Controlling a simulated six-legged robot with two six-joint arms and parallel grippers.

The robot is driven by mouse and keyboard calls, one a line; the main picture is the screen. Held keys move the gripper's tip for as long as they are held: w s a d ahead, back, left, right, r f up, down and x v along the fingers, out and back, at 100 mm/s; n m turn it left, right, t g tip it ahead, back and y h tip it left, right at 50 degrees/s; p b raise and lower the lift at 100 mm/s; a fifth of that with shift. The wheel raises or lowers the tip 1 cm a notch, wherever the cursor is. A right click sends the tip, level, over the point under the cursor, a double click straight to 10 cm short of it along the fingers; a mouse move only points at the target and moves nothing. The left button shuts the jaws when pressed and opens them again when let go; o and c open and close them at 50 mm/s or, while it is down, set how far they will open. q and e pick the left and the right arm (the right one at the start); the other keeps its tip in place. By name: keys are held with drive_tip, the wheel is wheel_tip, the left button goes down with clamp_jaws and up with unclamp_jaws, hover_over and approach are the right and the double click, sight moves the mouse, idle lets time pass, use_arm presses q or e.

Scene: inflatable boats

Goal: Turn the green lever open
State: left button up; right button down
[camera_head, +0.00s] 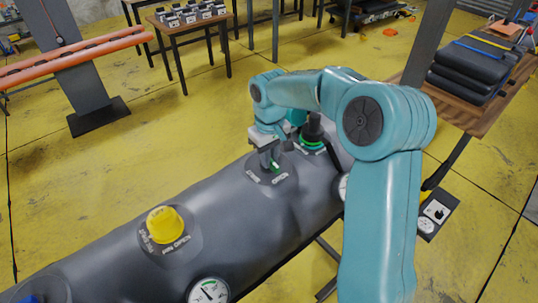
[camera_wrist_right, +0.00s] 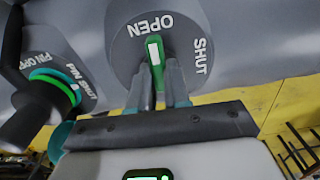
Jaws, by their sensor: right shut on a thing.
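The green lever (camera_head: 276,168) sits on a round dark plate on the grey inflatable tube (camera_head: 110,232). In the right wrist view the lever (camera_wrist_right: 155,52) has a white mark on its upper part, and this end lies just below the word OPEN. The word SHUT is to its right. My right gripper (camera_head: 269,160) is shut on the lever, with one finger on each side of it; both fingers show in the wrist view (camera_wrist_right: 160,85). The lever's lower part is partly hidden between the fingers. My left gripper is out of view.
A yellow valve cap (camera_head: 166,224) and a gauge (camera_head: 208,290) are on the tube nearer me. A black valve with a green ring (camera_head: 311,143) stands just beyond the lever. A wooden table with dark folded items (camera_head: 468,72) is at the right.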

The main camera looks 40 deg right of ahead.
drive_tip(key=shift+s+f+n, duration=0.1)
drive_tip(key=shift+n, duration=0.3)
drive_tip(key=c, duration=1.1)
unclamp_jaws()
drive_tip(key=shift+r, duration=0.35)
wheel_tip(320, 180, up, 16)
drive_tip(key=shift+f+p, duration=0.1)
drive_tip(key=shift+p, duration=0.45)
drive_tip(key=shift+s, duration=0.1)
